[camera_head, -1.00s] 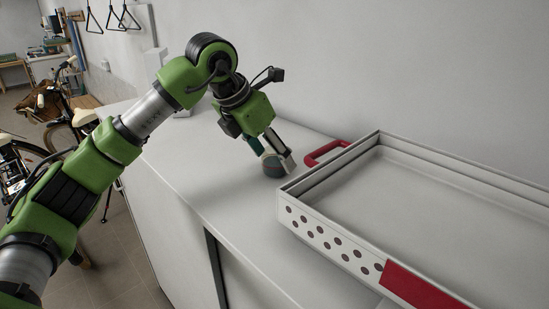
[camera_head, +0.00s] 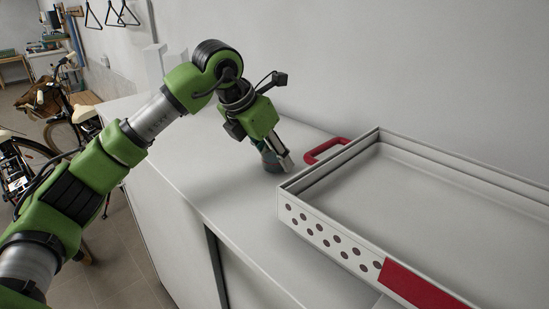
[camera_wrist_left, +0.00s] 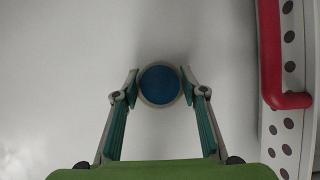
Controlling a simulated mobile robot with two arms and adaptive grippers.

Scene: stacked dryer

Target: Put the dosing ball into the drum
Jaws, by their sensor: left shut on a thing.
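The dosing ball (camera_wrist_left: 160,85) shows in the left wrist view as a round blue face with a pale rim, between the two fingertips. My left gripper (camera_wrist_left: 159,83) is shut on it, one finger on each side. In the head view the gripper (camera_head: 276,160) points down at the white top, left of the tray, and its fingers hide most of the ball. Whether the ball still touches the surface is hard to tell. The drum is not in view. My right gripper is not in view.
A white tray-like frame (camera_head: 420,165) with round holes, a red handle (camera_head: 325,149) and a red panel (camera_head: 425,288) stands close right of the gripper. A bicycle (camera_head: 62,128) stands at the far left.

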